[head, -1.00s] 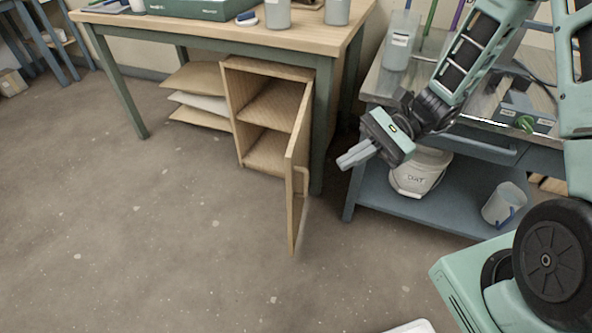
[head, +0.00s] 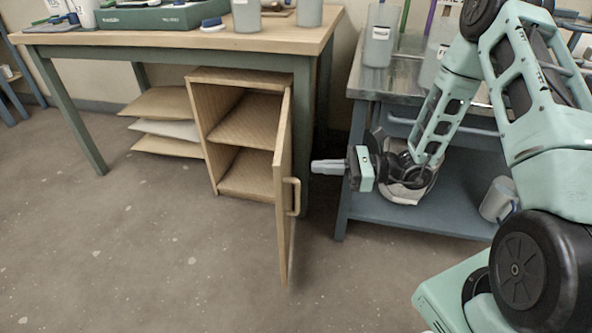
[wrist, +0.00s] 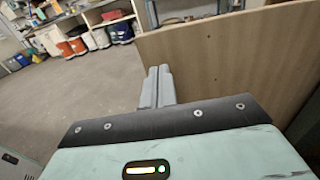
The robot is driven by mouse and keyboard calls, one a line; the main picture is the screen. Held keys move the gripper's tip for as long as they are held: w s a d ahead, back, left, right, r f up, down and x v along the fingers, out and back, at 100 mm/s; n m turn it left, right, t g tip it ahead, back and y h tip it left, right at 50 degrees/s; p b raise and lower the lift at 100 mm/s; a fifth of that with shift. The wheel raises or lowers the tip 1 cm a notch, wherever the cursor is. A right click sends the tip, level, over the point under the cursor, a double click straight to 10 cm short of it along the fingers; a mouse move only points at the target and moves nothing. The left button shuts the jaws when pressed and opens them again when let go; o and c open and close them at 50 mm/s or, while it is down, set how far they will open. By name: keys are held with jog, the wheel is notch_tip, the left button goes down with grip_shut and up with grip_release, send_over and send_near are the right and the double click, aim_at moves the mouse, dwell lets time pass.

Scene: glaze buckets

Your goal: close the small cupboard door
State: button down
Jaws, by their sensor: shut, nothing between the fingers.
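The small wooden cupboard (head: 198,126) stands under the workbench, its front open with one shelf inside. Its door (head: 283,190) is swung wide open on the right side and juts out toward me. A bar handle (head: 294,196) is on the door's right, outer face. My gripper (head: 314,166) is shut and empty, to the right of the door near handle height, pointing left. In the wrist view, the shut fingers (wrist: 157,88) are in front of a large wooden panel (wrist: 225,60), the door. Whether they touch it I cannot tell.
The workbench (head: 180,40) has a leg beside the cupboard's right side. A blue-grey metal bench (head: 440,215) with a lower shelf stands to the right, close to my arm. Stacked boards (head: 160,105) lie left of the cupboard. The floor in front is clear.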

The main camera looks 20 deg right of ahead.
aim_at(282, 166)
jog(key=b+x, duration=0.1)
jog(key=x, duration=0.5)
jog(key=shift+f+b, duration=0.1)
jog(key=shift+b, duration=0.2)
jog(key=shift+a, duration=0.2)
jog(key=shift+a, duration=0.1)
